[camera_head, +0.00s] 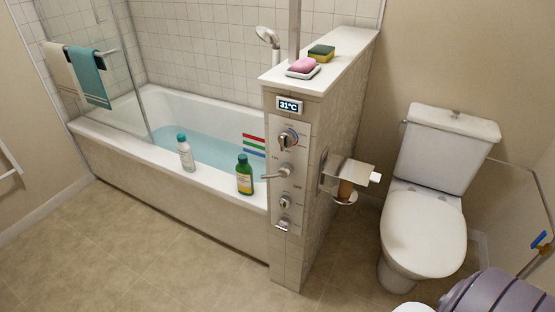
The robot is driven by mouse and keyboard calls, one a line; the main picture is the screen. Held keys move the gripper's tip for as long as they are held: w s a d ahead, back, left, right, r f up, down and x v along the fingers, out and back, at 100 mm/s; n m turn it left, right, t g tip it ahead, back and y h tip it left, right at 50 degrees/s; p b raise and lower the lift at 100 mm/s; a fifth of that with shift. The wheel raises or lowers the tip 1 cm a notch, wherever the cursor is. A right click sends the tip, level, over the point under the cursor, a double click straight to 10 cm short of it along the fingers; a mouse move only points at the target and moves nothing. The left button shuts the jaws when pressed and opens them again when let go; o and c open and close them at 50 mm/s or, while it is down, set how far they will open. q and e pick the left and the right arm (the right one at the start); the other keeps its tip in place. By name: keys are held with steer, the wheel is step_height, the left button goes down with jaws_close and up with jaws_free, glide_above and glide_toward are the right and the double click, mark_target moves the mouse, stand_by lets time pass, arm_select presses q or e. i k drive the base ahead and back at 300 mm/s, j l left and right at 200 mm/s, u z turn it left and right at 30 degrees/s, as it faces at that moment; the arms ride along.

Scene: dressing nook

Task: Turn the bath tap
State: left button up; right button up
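A metal control panel (304,160) is set upright in the narrow end face of the tiled partition at the foot of the bath. It carries an upper round knob (289,138) with coloured markings, a lever handle (278,173) pointing left, a lower knob (284,203) and a small fitting (283,223) at the bottom. Their labels are too small to read, so I cannot tell which one is the bath tap. A display (289,105) above the panel reads 31°C. The bath (120,137) holds bluish water (205,146).
A white bottle (186,154) and a green bottle (244,176) stand on the bath rim, the green one close left of the lever. Soap (303,65) and a sponge (321,52) sit on the partition top. A toilet (425,225) is at right. Floor (130,250) before the bath is clear.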

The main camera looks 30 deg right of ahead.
mark_target(286, 169)
steer(key=z, duration=1)
steer(key=k, duration=0.05)
